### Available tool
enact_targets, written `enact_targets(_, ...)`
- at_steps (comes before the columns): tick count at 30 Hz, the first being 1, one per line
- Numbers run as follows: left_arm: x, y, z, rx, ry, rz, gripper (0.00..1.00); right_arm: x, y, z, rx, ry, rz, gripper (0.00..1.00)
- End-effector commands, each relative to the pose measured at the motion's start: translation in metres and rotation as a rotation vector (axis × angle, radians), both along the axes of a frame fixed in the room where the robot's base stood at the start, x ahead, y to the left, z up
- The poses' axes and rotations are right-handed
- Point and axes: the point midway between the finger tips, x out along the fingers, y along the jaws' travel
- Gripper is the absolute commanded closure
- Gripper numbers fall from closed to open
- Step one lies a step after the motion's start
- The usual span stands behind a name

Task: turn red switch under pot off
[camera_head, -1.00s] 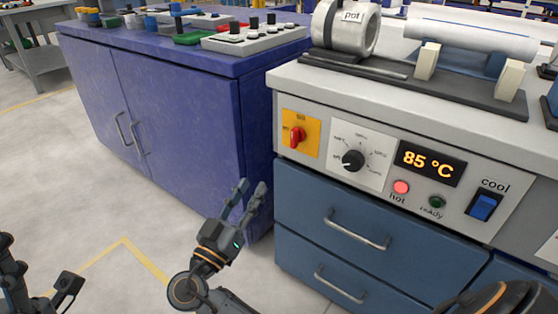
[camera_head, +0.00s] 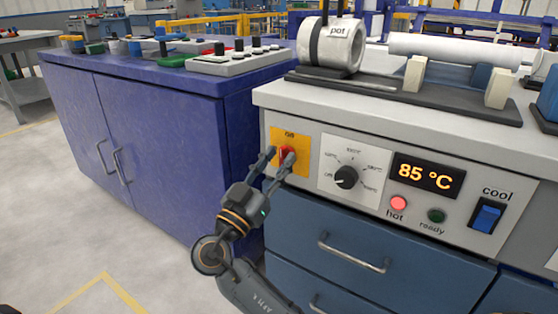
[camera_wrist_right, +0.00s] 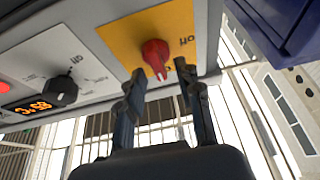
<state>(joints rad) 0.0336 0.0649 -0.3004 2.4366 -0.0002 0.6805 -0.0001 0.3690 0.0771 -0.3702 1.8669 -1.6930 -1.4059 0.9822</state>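The red switch (camera_head: 286,153) sits on a yellow plate (camera_head: 276,142) at the left end of the panel below the pot (camera_head: 338,46). My right gripper (camera_head: 274,160) is in front of it, with its fingers parted on either side of the knob and partly covering it. In the right wrist view, the red switch (camera_wrist_right: 156,56) shows between and just beyond the open fingertips (camera_wrist_right: 160,78). I see no clear grip on it. An "off" label is printed on the yellow plate. My left gripper is not in view.
A black dial (camera_head: 346,177), a display (camera_head: 428,175) reading 85 °C, a lit red "hot" lamp (camera_head: 398,203), a dark "ready" lamp (camera_head: 436,216) and a blue "cool" switch (camera_head: 487,214) lie to the right. A purple cabinet (camera_head: 165,140) stands left.

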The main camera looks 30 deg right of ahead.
Motion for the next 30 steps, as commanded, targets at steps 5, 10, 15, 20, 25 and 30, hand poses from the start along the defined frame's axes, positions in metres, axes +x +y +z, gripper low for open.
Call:
enact_targets(5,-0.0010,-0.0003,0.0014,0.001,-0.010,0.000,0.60,0.0039,-0.0101,0.0048,-0.001,-0.001,-0.001,0.65)
enact_targets(10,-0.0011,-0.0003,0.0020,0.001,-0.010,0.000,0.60,0.0044,-0.0112,0.0053,0.000,0.000,0.000,0.65)
enact_targets(15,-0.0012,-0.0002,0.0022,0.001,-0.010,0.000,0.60,0.0044,-0.0109,0.0051,0.000,0.000,0.000,0.77)
enact_targets(20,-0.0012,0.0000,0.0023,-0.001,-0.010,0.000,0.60,0.0044,-0.0106,0.0049,0.001,0.000,0.000,1.00)
enact_targets(25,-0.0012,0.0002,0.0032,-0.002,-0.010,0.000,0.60,0.0044,-0.0106,0.0049,-0.003,0.009,0.000,1.00)
enact_targets(30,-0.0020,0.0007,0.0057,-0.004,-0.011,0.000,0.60,0.0046,-0.0103,0.0052,-0.020,0.052,0.002,1.00)
